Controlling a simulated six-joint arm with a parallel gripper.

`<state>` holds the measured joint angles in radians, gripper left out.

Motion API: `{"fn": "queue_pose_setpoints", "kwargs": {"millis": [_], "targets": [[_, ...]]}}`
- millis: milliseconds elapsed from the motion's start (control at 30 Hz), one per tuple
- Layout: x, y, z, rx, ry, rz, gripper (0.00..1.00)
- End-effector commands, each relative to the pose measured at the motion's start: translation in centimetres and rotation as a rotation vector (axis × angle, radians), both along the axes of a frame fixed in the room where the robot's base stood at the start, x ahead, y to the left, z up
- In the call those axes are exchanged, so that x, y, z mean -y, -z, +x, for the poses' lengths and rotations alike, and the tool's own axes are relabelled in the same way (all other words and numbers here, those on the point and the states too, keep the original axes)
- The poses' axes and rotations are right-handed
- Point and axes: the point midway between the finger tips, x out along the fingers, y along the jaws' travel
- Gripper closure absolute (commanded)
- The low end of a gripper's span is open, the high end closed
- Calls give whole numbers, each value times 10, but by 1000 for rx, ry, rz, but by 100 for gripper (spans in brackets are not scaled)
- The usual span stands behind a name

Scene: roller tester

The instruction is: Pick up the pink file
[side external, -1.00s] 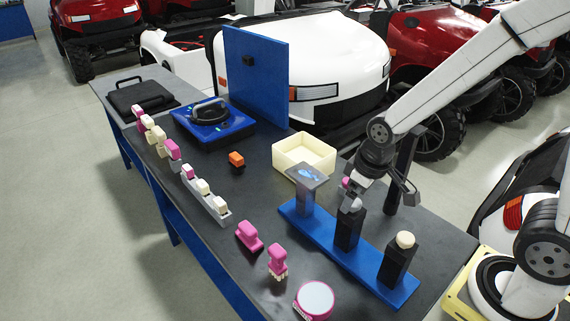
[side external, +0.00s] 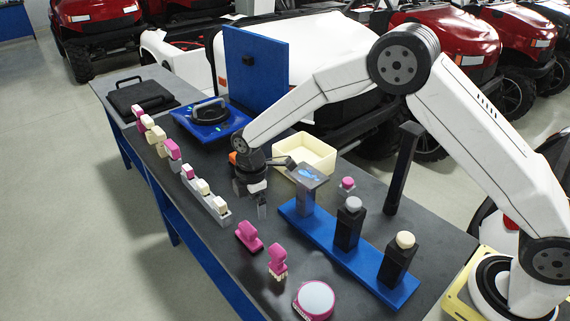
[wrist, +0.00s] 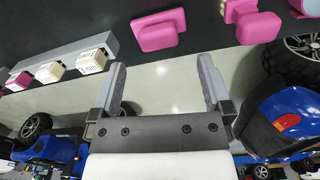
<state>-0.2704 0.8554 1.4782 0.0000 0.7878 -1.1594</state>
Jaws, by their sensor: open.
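Two pink handled tools stand on the dark table in the side view: a plain pink one (side external: 248,237) and a pink one with a cream bristled foot (side external: 277,262). I cannot tell for sure which is the file; the plain one fits better. In the wrist view the plain pink tool (wrist: 158,30) lies beyond the fingertips and the other pink tool (wrist: 254,24) is to its right. My gripper (side external: 262,208) is open and empty, above the table behind the plain tool. In the wrist view my gripper (wrist: 162,68) has both fingers apart with nothing between.
A grey rack (side external: 222,213) with pink and cream blocks lies left of the gripper. A blue-based stand (side external: 330,259) with posts and a screen is at right. A cream bin (side external: 304,168) is behind, and a round pink-rimmed disc (side external: 315,299) lies in front.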

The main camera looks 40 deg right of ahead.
Motion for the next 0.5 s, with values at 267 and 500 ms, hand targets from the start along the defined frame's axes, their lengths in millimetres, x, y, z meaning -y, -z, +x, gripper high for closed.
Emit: {"fn": "queue_pose_setpoints", "kwargs": {"millis": [267,500], "targets": [[-18,16,11,-20,-140,-7,0],[-18,20,11,-21,-143,-7,0]]}}
